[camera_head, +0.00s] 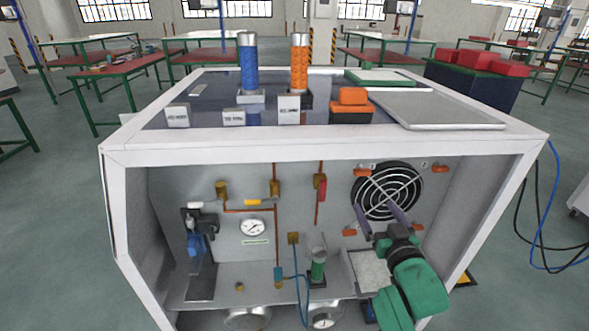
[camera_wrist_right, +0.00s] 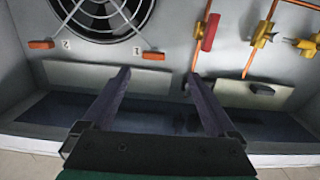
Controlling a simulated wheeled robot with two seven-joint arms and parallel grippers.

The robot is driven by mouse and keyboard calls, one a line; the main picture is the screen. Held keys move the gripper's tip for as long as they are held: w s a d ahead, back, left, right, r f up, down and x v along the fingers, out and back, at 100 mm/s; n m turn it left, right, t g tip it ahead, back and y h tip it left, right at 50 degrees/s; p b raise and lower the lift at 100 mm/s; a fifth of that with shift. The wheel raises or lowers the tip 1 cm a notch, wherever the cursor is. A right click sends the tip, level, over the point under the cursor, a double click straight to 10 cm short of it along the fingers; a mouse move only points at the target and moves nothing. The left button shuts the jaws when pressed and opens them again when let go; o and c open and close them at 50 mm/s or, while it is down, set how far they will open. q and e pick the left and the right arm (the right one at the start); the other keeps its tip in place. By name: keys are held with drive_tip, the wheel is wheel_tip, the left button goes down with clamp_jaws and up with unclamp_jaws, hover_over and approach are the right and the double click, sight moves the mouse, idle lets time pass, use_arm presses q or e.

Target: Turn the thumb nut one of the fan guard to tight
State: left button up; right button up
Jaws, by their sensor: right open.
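The round black fan guard (camera_head: 388,192) with pale rings is on the back panel at right, with orange thumb nuts around it. The upper-left nut (camera_head: 365,170) shows in the right wrist view (camera_wrist_right: 153,55), which is upside down; the small label beside it seems to read 1. The upper-right nut (camera_head: 440,169) also shows there (camera_wrist_right: 41,44), with a label like 2. My right gripper (camera_head: 374,207) is open and empty in front of the guard. In the wrist view the upper-left nut appears between and beyond its fingertips (camera_wrist_right: 158,74), apart from them. My left gripper is out of view.
The white frame (camera_head: 330,146) surrounds the opening above and at both sides. A red valve handle (camera_head: 322,187) and copper pipes are left of the fan. A gauge (camera_head: 252,227) and green cylinder (camera_head: 318,266) are further left and lower.

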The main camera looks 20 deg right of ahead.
sight(364, 173)
drive_tip(key=x, duration=0.4)
drive_tip(key=r+p+x, duration=0.1)
drive_tip(key=x, duration=0.4)
drive_tip(key=d+r+x, duration=0.1)
drive_tip(key=x, duration=0.3)
drive_tip(key=shift+d+p, duration=0.2)
drive_tip(key=shift+p, duration=0.1)
drive_tip(key=c, duration=1.4)
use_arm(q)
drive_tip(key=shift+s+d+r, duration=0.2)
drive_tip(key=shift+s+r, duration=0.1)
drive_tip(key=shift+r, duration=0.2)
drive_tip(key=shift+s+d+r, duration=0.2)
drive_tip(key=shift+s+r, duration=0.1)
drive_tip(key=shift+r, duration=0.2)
use_arm(e)
drive_tip(key=shift+o, duration=0.2)
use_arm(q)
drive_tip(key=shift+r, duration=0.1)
use_arm(e)
drive_tip(key=shift+m, duration=0.3)
